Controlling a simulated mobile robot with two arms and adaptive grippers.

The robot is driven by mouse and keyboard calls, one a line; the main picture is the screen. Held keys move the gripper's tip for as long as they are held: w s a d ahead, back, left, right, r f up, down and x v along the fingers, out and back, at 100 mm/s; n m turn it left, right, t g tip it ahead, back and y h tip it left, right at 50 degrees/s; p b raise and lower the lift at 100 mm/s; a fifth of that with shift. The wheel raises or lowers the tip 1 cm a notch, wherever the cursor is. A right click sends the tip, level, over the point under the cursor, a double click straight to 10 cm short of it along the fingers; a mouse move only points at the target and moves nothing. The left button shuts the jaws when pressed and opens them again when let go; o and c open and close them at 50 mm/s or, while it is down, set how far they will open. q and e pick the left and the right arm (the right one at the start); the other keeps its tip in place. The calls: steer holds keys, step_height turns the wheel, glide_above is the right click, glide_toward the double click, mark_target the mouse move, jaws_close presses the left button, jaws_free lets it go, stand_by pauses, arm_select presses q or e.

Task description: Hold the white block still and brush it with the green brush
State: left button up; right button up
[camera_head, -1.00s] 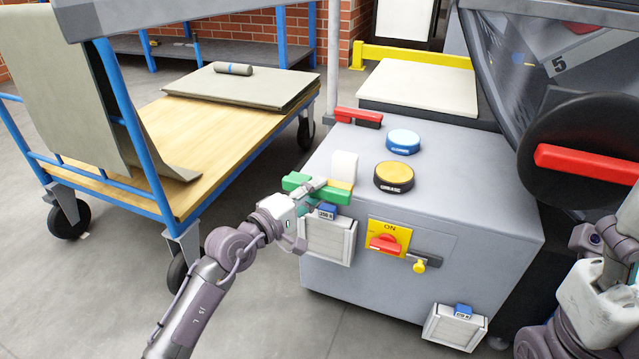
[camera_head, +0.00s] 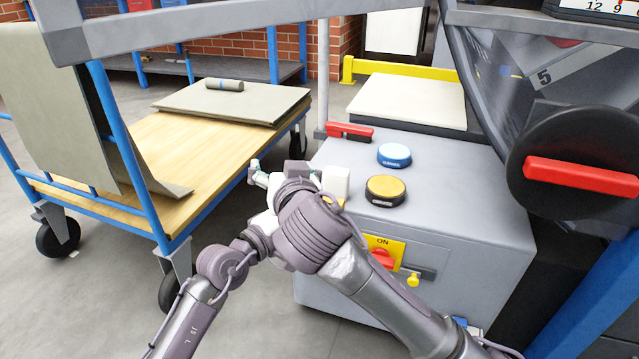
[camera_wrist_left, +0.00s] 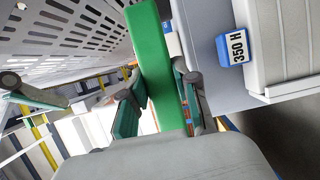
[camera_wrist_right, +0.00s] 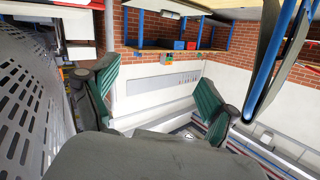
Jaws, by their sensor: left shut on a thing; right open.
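The white block (camera_head: 336,183) stands on the front left of the grey machine top in the head view, partly covered by my right arm. My right gripper (camera_head: 278,172) is open, just left of the block and apart from it; its spread fingers also show in the right wrist view (camera_wrist_right: 155,95) with nothing between them. My left gripper (camera_wrist_left: 160,100) is shut on the green brush (camera_wrist_left: 155,60) in the left wrist view. In the head view my right wrist hides the left gripper and the brush.
On the grey machine (camera_head: 460,185) are a blue button (camera_head: 394,155), a yellow button (camera_head: 386,190) and a red handle (camera_head: 350,131). A wooden cart (camera_head: 185,150) stands left. A red-handled black wheel (camera_head: 575,165) is at right.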

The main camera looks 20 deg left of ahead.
mark_target(336, 172)
steer(key=w+d+f+m+t+h, duration=0.1)
steer(key=w+d+f+m+h, duration=0.4)
steer(key=h, duration=0.4)
steer(key=x, duration=0.6)
steer(key=d+x, duration=0.1)
steer(key=x, duration=0.3)
steer(key=shift+r, duration=0.15)
steer(key=c, duration=1.3)
